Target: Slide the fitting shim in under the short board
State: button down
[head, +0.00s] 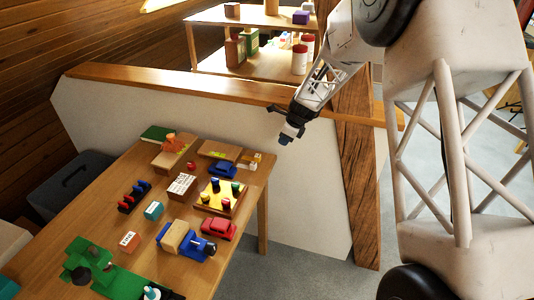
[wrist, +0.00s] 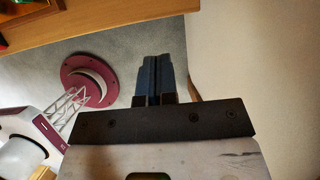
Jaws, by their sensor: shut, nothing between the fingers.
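My gripper (head: 287,136) is shut and empty. It hangs in the air in front of the low white partition, to the right of and above the table. Its dark blue fingers, side by side, also show in the wrist view (wrist: 161,65). I cannot tell whether either is the short board. No shim can be made out for certain among the small things.
The wooden table (head: 210,275) carries blue and red toy cars, a yellow pegboard (head: 219,208), green pieces and small blocks. A white partition (head: 310,185) with a wooden cap and a timber post (head: 358,185) stands behind. Shelves (head: 262,62) with bottles are beyond.

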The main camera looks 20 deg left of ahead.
aim_at(250, 159)
jog(key=shift+f, duration=0.1)
jog(key=x, duration=0.9)
jog(key=shift+a+f, duration=0.1)
jog(key=shift+f, duration=0.3)
jog(key=shift+a, duration=2.05)
jog(key=shift+a, duration=2.4)
